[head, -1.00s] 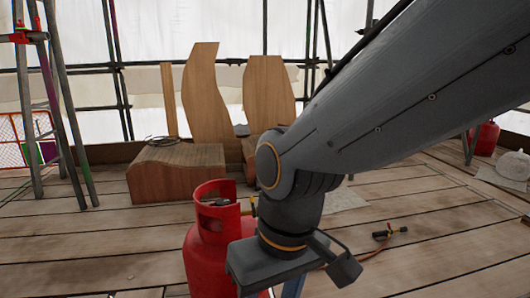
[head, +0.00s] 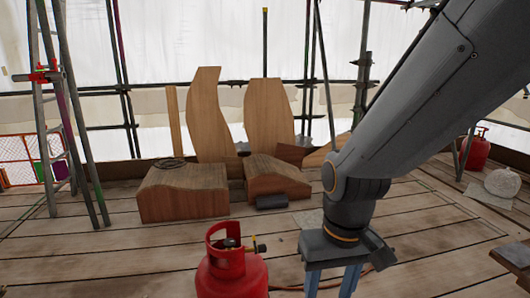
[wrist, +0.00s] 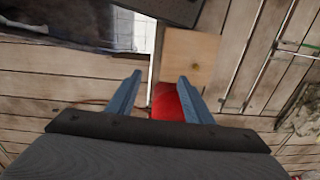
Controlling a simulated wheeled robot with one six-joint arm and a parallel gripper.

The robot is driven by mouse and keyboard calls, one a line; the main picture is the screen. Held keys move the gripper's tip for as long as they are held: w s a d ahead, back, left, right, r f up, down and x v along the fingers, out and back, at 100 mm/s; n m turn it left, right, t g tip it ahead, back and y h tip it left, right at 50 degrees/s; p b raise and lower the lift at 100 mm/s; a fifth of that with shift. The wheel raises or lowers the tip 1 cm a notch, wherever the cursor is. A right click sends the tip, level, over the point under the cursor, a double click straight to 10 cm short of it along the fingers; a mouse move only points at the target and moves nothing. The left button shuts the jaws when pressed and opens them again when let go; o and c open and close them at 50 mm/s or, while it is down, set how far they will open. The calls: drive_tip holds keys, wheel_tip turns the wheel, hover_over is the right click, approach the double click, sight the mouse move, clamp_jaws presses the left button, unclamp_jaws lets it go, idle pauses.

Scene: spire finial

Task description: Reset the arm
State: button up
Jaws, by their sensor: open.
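My gripper (head: 332,282) hangs at the lower right of centre in the head view, its two blue fingers pointing down and cut off by the frame's bottom edge. In the wrist view my gripper (wrist: 158,95) shows both blue fingers wide apart with nothing held between them. A red gas cylinder (head: 232,272) stands on the planks just left of the gripper in the head view. Part of a red thing (wrist: 168,103) shows between and beyond the fingers in the wrist view.
Carved wooden blocks (head: 183,193) and tall shaped boards (head: 268,116) stand at the back. A metal ladder (head: 62,110) is on the left. A second red cylinder (head: 475,150) and a pale rounded stone (head: 502,183) are at the right. Planks at left are clear.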

drive_tip(key=s+d+r+m+p, duration=0.2)
drive_tip(key=d+r+p, duration=0.5)
drive_tip(key=r+p, duration=0.2)
drive_tip(key=shift+d+h+p, duration=0.25)
drive_tip(key=shift+h+p, duration=0.05)
drive_tip(key=shift+p, duration=0.45)
